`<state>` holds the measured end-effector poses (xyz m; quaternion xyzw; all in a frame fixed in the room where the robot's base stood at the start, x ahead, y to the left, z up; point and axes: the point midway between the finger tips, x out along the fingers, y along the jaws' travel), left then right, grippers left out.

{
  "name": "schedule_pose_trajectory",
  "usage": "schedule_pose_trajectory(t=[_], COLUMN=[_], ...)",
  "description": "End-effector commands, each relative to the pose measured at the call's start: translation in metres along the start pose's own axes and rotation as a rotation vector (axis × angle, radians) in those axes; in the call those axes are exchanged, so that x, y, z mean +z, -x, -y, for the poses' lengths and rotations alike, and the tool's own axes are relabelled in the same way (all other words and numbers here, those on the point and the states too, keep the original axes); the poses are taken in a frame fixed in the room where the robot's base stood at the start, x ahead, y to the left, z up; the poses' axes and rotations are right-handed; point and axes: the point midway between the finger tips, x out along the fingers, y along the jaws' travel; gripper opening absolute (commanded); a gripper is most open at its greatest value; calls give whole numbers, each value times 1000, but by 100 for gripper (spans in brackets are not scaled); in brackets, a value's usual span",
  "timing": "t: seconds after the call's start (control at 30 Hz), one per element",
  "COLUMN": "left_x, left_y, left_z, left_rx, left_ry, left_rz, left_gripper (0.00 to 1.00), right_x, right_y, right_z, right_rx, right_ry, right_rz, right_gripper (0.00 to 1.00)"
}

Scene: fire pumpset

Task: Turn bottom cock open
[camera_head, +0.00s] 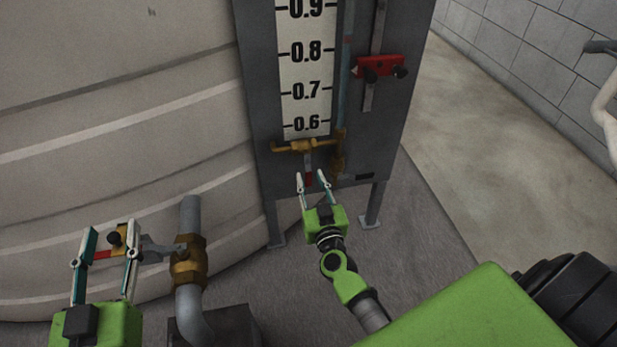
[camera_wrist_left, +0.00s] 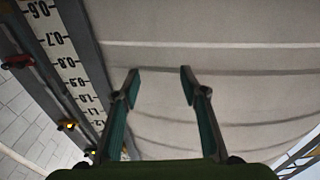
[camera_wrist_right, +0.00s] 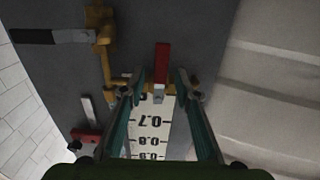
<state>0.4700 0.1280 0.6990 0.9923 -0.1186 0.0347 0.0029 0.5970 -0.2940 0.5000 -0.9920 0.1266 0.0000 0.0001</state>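A brass cock (camera_head: 300,146) sits at the bottom of the gauge scale on the grey panel. Its lever has a red handle (camera_head: 308,180) hanging down. In the right wrist view the red handle (camera_wrist_right: 162,58) lies ahead of and between the fingertips, in line with the scale; I cannot tell whether they touch it. My right gripper (camera_head: 314,177) is open, just below the cock. It also shows open in the right wrist view (camera_wrist_right: 158,76). My left gripper (camera_head: 109,228) is open at the lower left. Nothing is between its fingers in the left wrist view (camera_wrist_left: 160,74).
Brass fittings (camera_wrist_right: 105,50) with a dark lever (camera_wrist_right: 45,36) stand beside the cock. A red clamp-like part (camera_head: 380,66) is higher on the panel. A pipe with a brass valve (camera_head: 188,262) stands right of my left gripper. The large ribbed tank (camera_head: 120,100) fills the left.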

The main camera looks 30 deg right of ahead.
Motion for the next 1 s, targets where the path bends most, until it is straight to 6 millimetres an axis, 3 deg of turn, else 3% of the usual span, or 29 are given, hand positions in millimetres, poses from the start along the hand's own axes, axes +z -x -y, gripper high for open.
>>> schedule_pose_trajectory(t=[0.23,0.57,0.6,0.7,1.0], left_x=[-26,-31,-31,-31,-30], left_y=[0,0,0,0,0], left_z=[-3,-4,-4,-4,-4], left_rx=[7,8,8,8,7], left_ry=[3,4,4,4,3], left_rz=[-127,-147,-147,-146,-141], left_gripper=[40,40,40,40,40], right_x=[1,0,0,0,0], right_y=[-23,-26,-26,-26,-26], right_z=[0,0,0,0,1], right_rx=[0,0,0,0,0], right_ry=[-1,0,0,0,-8], right_rz=[0,0,0,0,0], right_gripper=[30,30,27,1,0])
